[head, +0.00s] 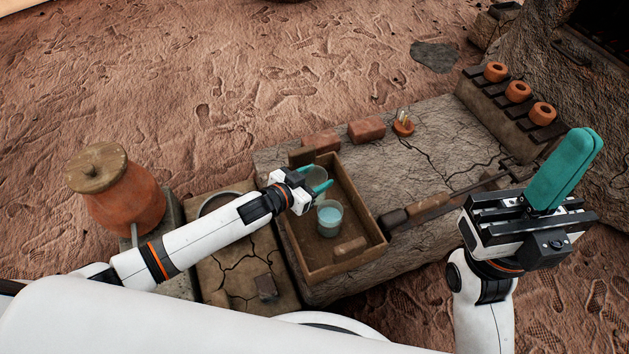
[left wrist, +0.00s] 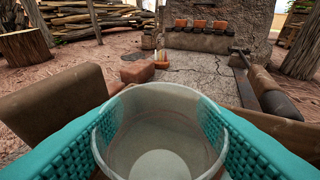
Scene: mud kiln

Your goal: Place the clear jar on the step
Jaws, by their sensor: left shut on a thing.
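The clear jar (left wrist: 160,158) is between the teal fingers of my left gripper (head: 319,188), which is shut on it. In the left wrist view the jar is upright, and I look down into its open mouth. In the head view the jar (head: 314,173) is partly hidden by the gripper, over the far end of a wooden tray (head: 364,203). I cannot tell whether it touches the tray floor. A low stepped ledge (head: 484,103) with several orange pots stands at the right. My right gripper (head: 565,168) is raised at the right; its finger gap is hidden.
A glass with bluish contents (head: 329,219) stands in the tray near a small wooden block (head: 350,248). Bricks (head: 367,129) and a small orange holder (head: 403,125) sit on the cracked slab (head: 440,135). A long-handled tool (head: 428,208) lies right of the tray. A lidded clay pot (head: 125,205) stands left.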

